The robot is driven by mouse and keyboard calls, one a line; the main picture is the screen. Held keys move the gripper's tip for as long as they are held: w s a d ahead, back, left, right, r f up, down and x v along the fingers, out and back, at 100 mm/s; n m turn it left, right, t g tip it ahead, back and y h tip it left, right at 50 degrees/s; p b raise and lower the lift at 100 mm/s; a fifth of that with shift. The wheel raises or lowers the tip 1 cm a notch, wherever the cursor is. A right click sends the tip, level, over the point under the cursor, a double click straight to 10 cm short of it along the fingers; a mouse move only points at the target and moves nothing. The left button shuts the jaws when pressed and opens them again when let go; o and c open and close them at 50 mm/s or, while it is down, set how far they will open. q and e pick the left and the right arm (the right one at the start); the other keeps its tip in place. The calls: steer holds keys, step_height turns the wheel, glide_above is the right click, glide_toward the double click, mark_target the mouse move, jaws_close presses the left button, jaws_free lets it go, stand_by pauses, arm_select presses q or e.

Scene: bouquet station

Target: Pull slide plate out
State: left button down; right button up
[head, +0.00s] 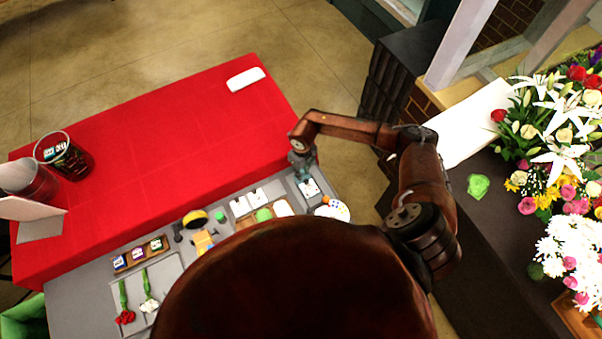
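My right arm reaches in from the right and bends down to the front right of the red table (170,135). My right gripper (302,172) points down at a small grey plate (296,194) with a white card (309,188) on it. The fingers are small and dark here. I cannot tell whether they touch the plate or how far apart they are. I cannot tell for sure that this grey plate is the slide plate. My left gripper is not in view.
A grey strip along the table front holds a tray with red and white flowers (125,317), small labelled boxes (138,252) and a yellow-black item (195,217). A white block (245,78) lies at the back. Flowers (560,150) crowd the right counter.

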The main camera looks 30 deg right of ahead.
steer(key=o, duration=0.3)
steer(key=shift+o, duration=0.2)
steer(key=shift+r, duration=0.15)
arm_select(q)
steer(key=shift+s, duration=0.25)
arm_select(e)
step_height(320, 180, up, 12)
steer(key=shift+a+f, duration=0.1)
steer(key=shift+f, duration=0.1)
